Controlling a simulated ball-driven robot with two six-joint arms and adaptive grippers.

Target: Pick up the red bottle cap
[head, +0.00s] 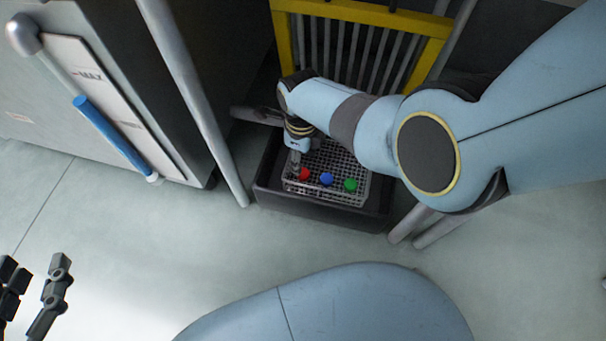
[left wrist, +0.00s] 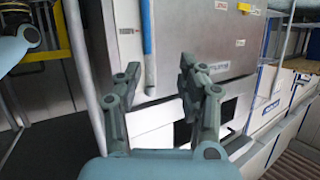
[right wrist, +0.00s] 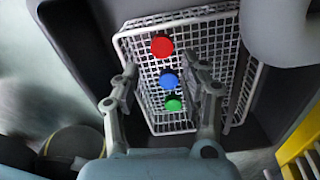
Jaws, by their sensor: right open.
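The red bottle cap (head: 304,174) lies at the left end of a row of caps in a wire basket (head: 330,196) in the head view. It shows at the top of the row in the right wrist view (right wrist: 162,46). A blue cap (head: 326,179) and a green cap (head: 350,185) lie beside it. My right gripper (head: 296,168) is over the basket near the red cap; in the right wrist view (right wrist: 165,80) its fingers are apart with nothing between them. My left gripper (head: 38,272) is at the lower left, with fingers apart and empty, also in the left wrist view (left wrist: 158,75).
The basket stands inside a dark tote (head: 325,214). A yellow-framed rack (head: 360,12) stands behind it. A grey cabinet (head: 110,60) with a blue handle (head: 112,135) and a metal post (head: 195,95) are to the left. The floor in front is clear.

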